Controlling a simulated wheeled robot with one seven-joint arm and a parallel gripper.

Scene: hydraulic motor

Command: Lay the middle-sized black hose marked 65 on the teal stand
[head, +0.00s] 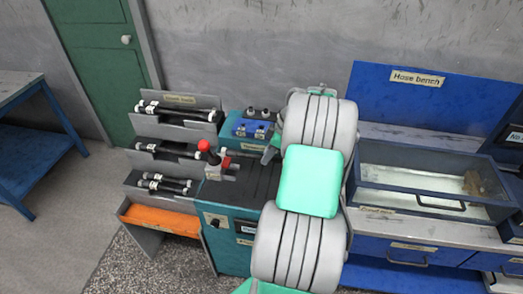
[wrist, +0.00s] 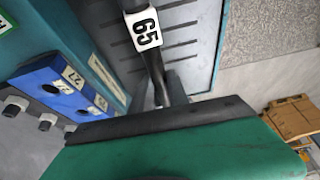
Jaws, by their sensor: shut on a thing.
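The black hose (wrist: 157,72) with the white 65 label is in the wrist view, running from the top edge down to my gripper (wrist: 168,100). My gripper is shut on it. The hose is above the grey ribbed top of the teal stand (wrist: 206,40); I cannot tell whether it touches. In the head view the teal stand (head: 228,240) is in the middle, with a dark top. My arm covers its right part and most of my gripper, so the hose is not clear there.
A red-knobbed lever (head: 205,147) stands at the stand's left side. A blue block (head: 250,128) with fittings is at its back. A grey hose rack (head: 150,127) with several hoses and an orange tray (head: 160,219) is left. A glass-sided tank (head: 425,185) is right.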

